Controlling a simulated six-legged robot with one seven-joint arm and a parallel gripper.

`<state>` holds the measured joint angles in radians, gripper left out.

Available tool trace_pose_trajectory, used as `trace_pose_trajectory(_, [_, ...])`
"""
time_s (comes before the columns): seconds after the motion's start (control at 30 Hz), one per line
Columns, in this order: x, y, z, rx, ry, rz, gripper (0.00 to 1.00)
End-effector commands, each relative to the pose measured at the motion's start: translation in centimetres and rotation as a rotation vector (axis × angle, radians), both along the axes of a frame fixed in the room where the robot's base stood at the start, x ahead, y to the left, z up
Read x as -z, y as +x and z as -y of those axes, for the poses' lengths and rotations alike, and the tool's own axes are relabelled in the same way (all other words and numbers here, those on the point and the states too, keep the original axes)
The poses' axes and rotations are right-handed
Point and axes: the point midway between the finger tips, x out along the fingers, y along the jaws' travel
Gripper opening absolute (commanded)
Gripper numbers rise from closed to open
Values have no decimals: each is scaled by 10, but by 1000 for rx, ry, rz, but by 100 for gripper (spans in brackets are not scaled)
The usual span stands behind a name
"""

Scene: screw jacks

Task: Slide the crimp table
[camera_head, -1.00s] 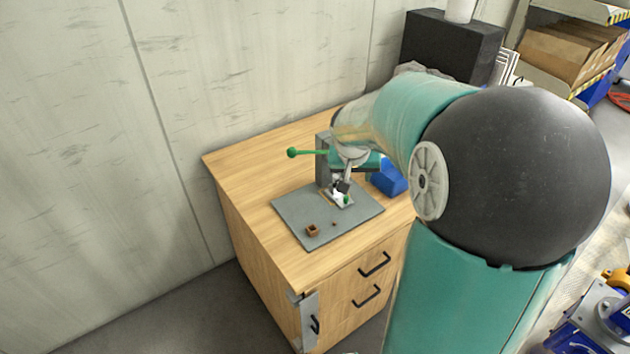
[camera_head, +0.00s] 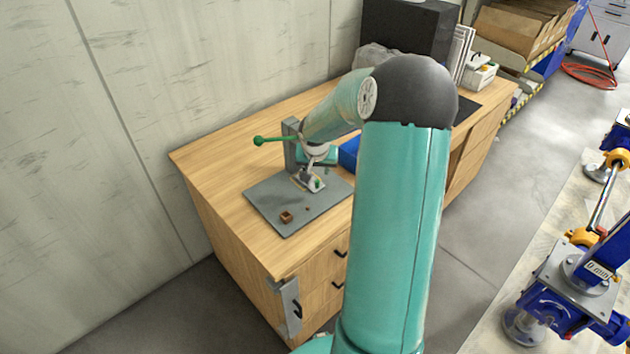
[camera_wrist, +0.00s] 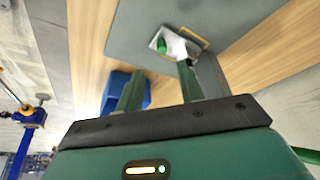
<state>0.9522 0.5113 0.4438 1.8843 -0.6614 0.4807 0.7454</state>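The crimp table, apparently the small light metal slide with a green knob (camera_wrist: 175,42), sits on the grey base plate (camera_wrist: 133,30) in the wrist view. A yellow edge shows beside it. The slide also appears in the head view (camera_head: 311,183), at the foot of a grey press column (camera_head: 291,143) with a green ball-ended lever (camera_head: 258,141). My gripper (camera_wrist: 160,67) is open, its two green fingers apart and pointing toward the slide. The right finger's tip overlaps the slide's lower edge in the picture; I cannot tell whether they touch. In the head view my arm hides part of the press.
The base plate lies on a wooden bench (camera_head: 222,160) against a wall. A small brown block (camera_head: 286,217) sits on its front corner. A blue bin (camera_wrist: 122,88) stands close by the gripper. Blue screw jacks (camera_head: 570,297) stand at the right. The bench's left side is clear.

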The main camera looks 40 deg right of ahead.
Motion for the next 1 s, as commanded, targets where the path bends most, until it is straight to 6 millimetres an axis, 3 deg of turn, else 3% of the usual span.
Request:
trace_pose_trajectory(0.4, [71, 24, 16, -7, 2, -1, 38])
trace_pose_trajectory(0.6, [85, 29, 19, -8, 1, 0, 38])
trace_pose_trajectory(0.87, [86, 29, 20, -8, 0, 1, 38])
trace_pose_trajectory(1.0, [86, 29, 20, -7, 0, 0, 12])
